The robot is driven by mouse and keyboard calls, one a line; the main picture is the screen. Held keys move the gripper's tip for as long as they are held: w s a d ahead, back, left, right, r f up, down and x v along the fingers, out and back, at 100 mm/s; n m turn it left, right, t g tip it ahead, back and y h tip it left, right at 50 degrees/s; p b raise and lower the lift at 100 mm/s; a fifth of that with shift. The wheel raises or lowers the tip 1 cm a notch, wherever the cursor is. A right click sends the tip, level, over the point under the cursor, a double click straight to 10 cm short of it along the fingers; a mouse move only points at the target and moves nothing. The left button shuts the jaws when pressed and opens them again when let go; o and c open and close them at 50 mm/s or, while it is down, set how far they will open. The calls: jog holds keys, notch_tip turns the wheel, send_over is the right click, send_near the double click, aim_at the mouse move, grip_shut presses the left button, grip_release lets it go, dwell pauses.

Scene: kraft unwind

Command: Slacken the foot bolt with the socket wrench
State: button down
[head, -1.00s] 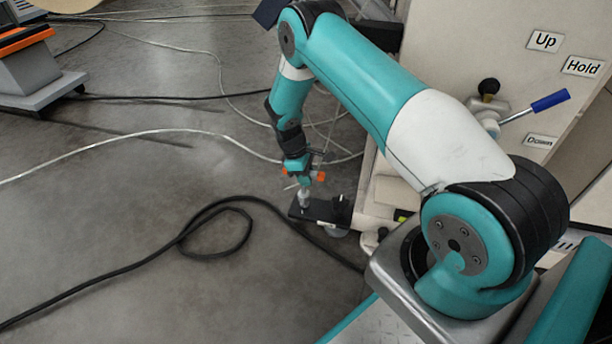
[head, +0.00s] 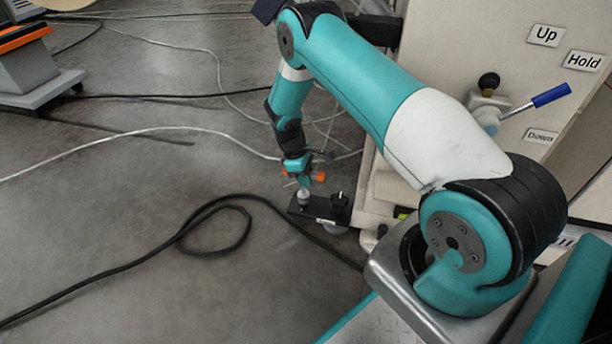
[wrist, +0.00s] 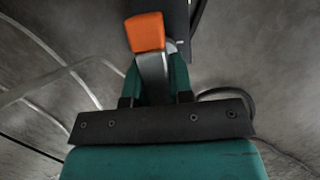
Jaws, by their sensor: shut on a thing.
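My gripper (head: 299,178) is low beside the machine, pointing down, and shut on the socket wrench. The wrench's orange handle end (head: 319,176) sticks out to the right of the jaws, and a smaller orange bit shows on the left. In the wrist view the orange grip (wrist: 145,32) and its grey metal bar (wrist: 154,75) show between the teal fingers. The wrench's pale socket (head: 304,196) reaches down to the left end of the black foot plate (head: 325,211). The foot bolt is not visible; I cannot tell how the socket sits on it.
A black cable (head: 240,198) loops on the floor left of the foot. Pale cables (head: 150,130) cross the floor behind. The beige machine (head: 480,50) with a blue-handled lever (head: 550,96) stands to the right.

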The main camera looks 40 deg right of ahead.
jog(key=shift+f, duration=0.6)
dwell(1.6)
